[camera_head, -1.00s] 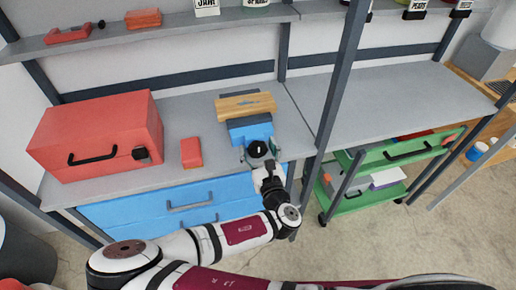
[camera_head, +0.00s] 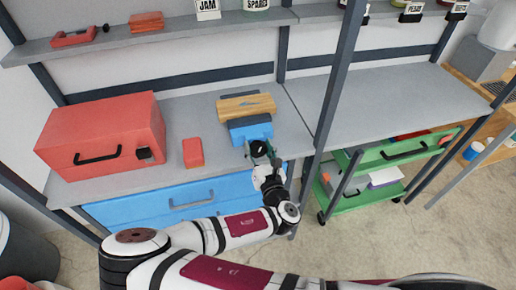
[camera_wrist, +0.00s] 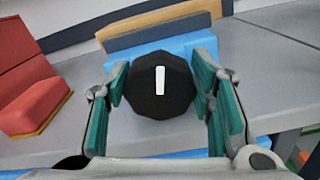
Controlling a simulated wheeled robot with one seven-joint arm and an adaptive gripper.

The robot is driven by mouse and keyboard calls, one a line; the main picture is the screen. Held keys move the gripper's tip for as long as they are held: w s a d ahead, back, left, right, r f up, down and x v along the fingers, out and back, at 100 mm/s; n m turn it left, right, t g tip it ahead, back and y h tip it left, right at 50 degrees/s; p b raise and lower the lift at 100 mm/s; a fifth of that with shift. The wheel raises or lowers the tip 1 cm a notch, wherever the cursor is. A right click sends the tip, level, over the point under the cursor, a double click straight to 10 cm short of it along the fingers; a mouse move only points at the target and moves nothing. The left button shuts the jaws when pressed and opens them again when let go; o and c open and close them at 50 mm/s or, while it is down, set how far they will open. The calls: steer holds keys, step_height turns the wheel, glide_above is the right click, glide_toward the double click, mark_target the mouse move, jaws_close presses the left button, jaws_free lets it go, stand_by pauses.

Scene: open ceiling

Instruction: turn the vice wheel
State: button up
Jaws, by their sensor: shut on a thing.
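The blue vice (camera_head: 250,129) stands on the grey workbench near its front edge, with a wooden board (camera_head: 246,106) at its back. Its black round wheel (camera_head: 258,148) faces forward. In the wrist view the wheel (camera_wrist: 160,88) is a dark many-sided knob with a white upright mark, tilted slightly. My gripper (camera_head: 262,160) is at the wheel from the front. In the wrist view my gripper (camera_wrist: 163,92) has a teal-padded finger on each side of the wheel and is shut on it. The vice body (camera_wrist: 165,47) shows behind the wheel, partly hidden.
A red toolbox (camera_head: 102,136) and a small red box (camera_head: 193,152) stand left of the vice. Blue drawers (camera_head: 180,202) are below the bench. A dark post (camera_head: 335,85) rises right of the vice. A green cart (camera_head: 365,195) stands at the right. The right bench top (camera_head: 400,100) is clear.

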steer(key=o, duration=1.1)
steer(key=shift+o, duration=0.2)
steer(key=shift+s, duration=0.1)
steer(key=v, duration=0.7)
steer(key=shift+s, duration=0.2)
steer(key=shift+d, duration=0.1)
